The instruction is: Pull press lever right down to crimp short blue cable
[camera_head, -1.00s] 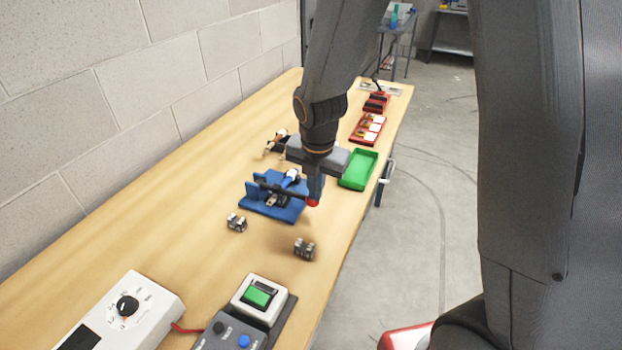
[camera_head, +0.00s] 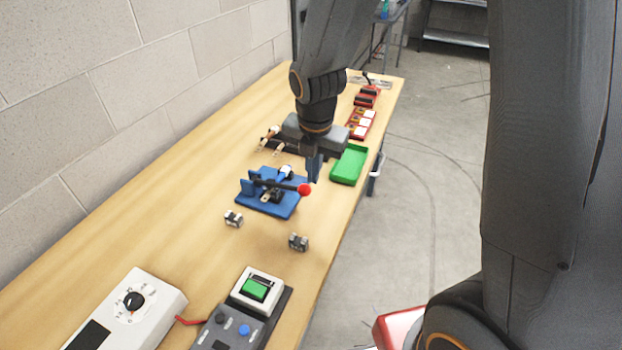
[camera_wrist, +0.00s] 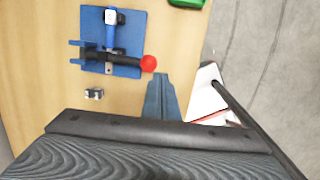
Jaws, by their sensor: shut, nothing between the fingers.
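The blue press (camera_head: 285,210) stands on the bench. Its black lever (camera_head: 273,186) lies close to level across it, with a red knob (camera_head: 304,189) at the right end. The short blue cable (camera_wrist: 111,36) lies in the press, reaching its middle; its end under the lever is hard to make out. My gripper (camera_head: 314,180) is shut and empty, just right of and behind the knob. In the wrist view the shut fingertips (camera_wrist: 160,76) are just beside the red knob (camera_wrist: 148,63), with a small gap in the picture.
Two small metal connectors (camera_head: 234,219) (camera_head: 298,242) sit in front of the press. A green tray (camera_head: 335,178) is behind it at right. A control box with a green button (camera_head: 255,289) and a white dial box (camera_head: 150,300) are at the front. The wall borders the left.

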